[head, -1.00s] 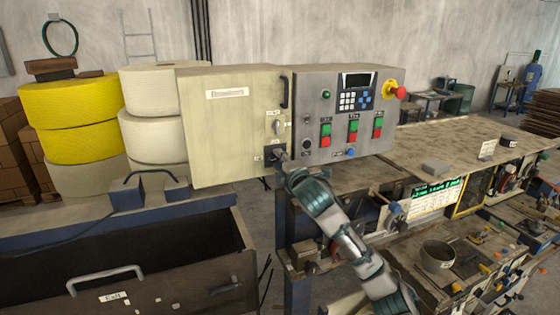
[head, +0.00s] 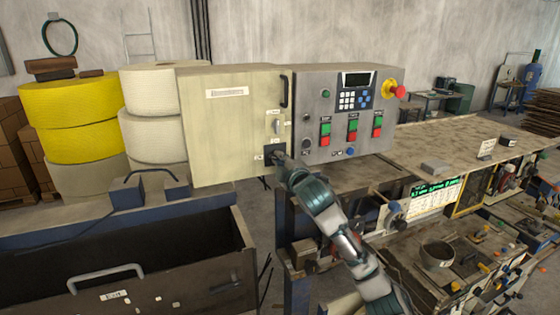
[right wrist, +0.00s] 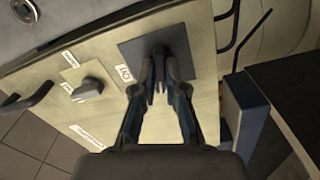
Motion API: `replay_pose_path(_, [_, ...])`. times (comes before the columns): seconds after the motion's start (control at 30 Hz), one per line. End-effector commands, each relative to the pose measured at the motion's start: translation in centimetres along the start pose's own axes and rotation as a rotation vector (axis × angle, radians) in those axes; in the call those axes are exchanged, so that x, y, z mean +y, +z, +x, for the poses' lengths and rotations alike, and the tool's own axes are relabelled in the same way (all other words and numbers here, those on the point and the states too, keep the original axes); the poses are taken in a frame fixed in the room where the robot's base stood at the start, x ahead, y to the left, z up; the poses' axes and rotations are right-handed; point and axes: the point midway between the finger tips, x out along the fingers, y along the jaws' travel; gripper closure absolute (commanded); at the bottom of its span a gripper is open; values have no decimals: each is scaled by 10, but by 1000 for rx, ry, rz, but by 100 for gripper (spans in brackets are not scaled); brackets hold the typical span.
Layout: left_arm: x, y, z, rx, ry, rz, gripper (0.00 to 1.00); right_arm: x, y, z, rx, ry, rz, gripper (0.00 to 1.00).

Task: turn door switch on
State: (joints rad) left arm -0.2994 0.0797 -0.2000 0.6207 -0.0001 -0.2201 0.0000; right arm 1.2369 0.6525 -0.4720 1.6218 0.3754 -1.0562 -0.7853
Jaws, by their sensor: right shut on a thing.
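The door switch (right wrist: 158,52) is a dark knob on a dark square plate (right wrist: 131,51), low on the beige cabinet door. In the head view the plate (head: 268,152) shows at the door's lower right corner. My right gripper (right wrist: 160,78) has its fingers closed around the knob, one on each side. In the head view the right gripper (head: 280,160) is at the plate and partly hides the switch. The beige door (head: 225,125) looks shut. My left gripper is not in view.
A grey control panel (head: 310,115) with green and red buttons, a keypad and a red emergency knob (head: 400,92) adjoins the door. A smaller grey rotary switch (right wrist: 88,88) and a black handle (head: 284,92) are nearby. A cluttered workbench (head: 440,150) stands right.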

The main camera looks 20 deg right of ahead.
Motion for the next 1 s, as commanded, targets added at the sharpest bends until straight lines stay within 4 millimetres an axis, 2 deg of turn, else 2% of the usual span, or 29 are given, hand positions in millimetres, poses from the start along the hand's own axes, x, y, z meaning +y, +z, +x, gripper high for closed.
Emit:
replay_pose_path(0.03, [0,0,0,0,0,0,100,-5,0,1,0,-9,45,100])
replay_pose_path(1.0, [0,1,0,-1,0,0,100,-6,0,2,-8,-11,961,100])
